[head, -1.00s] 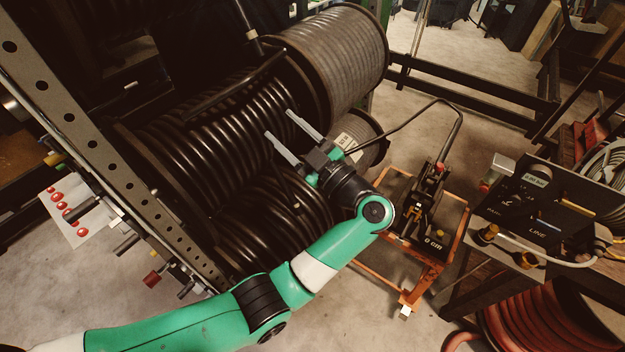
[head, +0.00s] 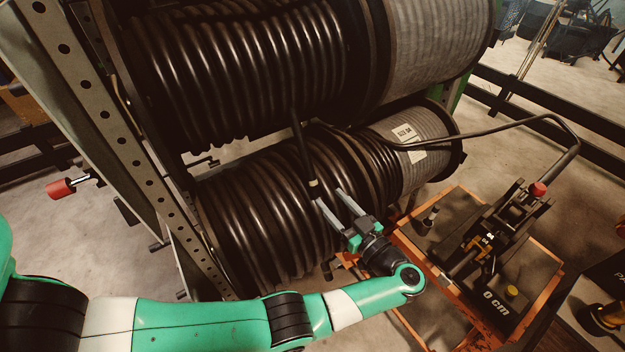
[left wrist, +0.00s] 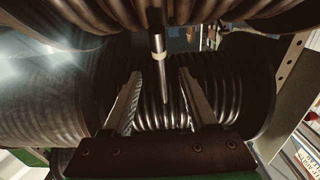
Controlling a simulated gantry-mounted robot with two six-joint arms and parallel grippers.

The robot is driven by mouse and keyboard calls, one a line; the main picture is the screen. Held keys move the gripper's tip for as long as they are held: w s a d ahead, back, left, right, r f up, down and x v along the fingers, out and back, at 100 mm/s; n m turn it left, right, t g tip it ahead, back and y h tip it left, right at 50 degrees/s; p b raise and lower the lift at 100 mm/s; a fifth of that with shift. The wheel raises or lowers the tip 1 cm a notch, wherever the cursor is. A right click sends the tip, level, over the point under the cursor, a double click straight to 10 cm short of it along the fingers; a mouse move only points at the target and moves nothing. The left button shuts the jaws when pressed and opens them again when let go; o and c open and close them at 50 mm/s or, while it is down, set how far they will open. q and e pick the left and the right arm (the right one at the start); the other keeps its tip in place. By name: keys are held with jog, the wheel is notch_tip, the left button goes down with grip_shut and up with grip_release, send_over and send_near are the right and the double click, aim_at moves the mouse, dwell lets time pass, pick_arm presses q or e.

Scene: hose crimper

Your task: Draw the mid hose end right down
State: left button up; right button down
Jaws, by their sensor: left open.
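A black hose end (head: 301,150) hangs down in front of the drums, between the upper drum (head: 240,65) and the lower drum (head: 265,200), with a pale band near its tip. In the left wrist view the hose end (left wrist: 157,25) comes down from the top, and its slim tip reaches between the fingers. My left gripper (head: 329,196) is open beside the tip. In the left wrist view the gripper's fingers (left wrist: 159,74) stand on either side of the tip, with gaps visible. My right gripper is not in view.
A black hose (head: 500,126) runs from the lower drum to a crimper (head: 500,225) on an orange-framed cart (head: 405,240) at right. The rack's perforated upright (head: 100,110) stands at left. A red-ended handle (head: 62,189) sticks out there.

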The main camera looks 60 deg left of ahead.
aim_at(314, 180)
pick_arm(q)
jog(key=a, duration=0.3)
jog(key=s+a, duration=0.1)
jog(key=a, duration=0.2)
jog(key=a+b, duration=0.1)
jog(key=a, duration=0.2)
jog(key=shift+s+a, duration=0.2)
jog(key=shift+a, duration=0.1)
grip_shut()
dwell(0.8)
